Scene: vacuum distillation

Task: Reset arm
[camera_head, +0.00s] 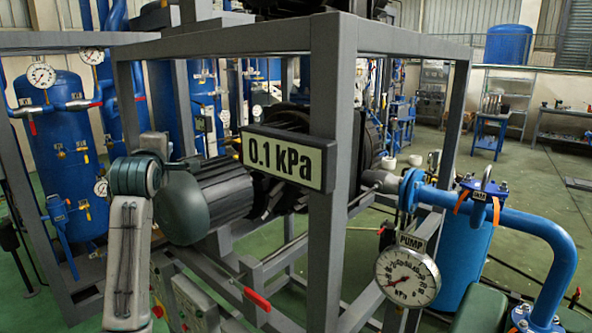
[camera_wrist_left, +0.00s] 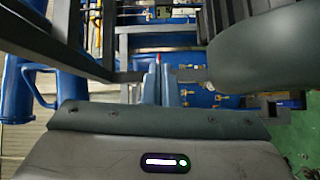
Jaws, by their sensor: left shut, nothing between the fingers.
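My left arm rises at the left of the head view, with its dark teal joint in front of the metal frame. My left gripper shows in the left wrist view (camera_wrist_left: 159,80), where its two narrow fingers lie together with nothing between them. I cannot make out its fingertips clearly in the head view. My right gripper is in neither view.
A grey frame (camera_head: 333,225) holds a "0.1 kPa" display (camera_head: 288,158) and stands close to my left arm. A PUMP gauge (camera_head: 407,278) and a blue pipe (camera_head: 535,222) with a valve are at right. Blue tanks (camera_head: 65,150) stand left.

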